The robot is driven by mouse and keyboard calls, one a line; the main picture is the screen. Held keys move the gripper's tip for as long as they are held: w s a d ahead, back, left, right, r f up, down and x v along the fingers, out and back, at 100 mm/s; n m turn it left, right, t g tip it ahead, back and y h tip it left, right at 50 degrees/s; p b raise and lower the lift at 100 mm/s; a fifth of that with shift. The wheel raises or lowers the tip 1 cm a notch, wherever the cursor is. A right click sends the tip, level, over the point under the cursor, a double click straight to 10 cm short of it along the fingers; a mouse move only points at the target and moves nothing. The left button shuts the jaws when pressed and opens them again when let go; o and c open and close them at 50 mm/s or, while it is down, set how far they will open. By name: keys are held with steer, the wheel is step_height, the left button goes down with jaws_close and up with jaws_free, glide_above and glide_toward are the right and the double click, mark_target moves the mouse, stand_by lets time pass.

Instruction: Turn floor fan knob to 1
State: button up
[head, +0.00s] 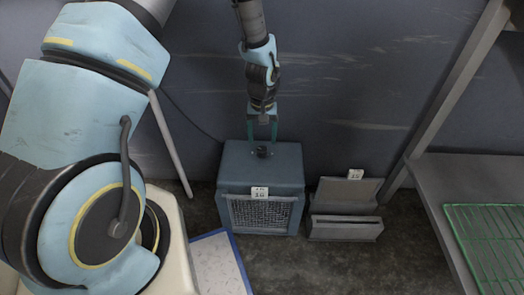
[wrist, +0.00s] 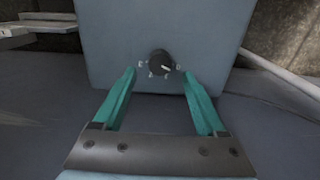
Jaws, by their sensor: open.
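The floor fan (head: 237,172) is a blue-grey box with a front grille, standing on the floor against the wall. Its black round knob (head: 263,152) is on the top face. In the wrist view the knob (wrist: 160,64) shows a pale pointer mark aimed to the right and slightly down, with small white markings around it that are too blurred to read surely. My gripper (head: 263,143) is above the fan's top with its green fingers pointing down on either side of the knob. In the wrist view the fingers (wrist: 158,80) are apart, with clear gaps to the knob.
A grey bin-like holder (head: 344,227) stands on the floor right of the fan. A shelf with a green wire rack (head: 490,240) is at the far right. A blue-edged white panel (head: 217,265) lies lower left of the fan. A pale pole (head: 170,145) leans at the left.

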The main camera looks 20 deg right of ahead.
mark_target(262, 149)
step_height(262, 149, down, 6)
steer(key=shift+r+b, duration=0.15)
steer(key=shift+b, duration=0.3)
steer(key=shift+c, duration=0.2)
jaws_close()
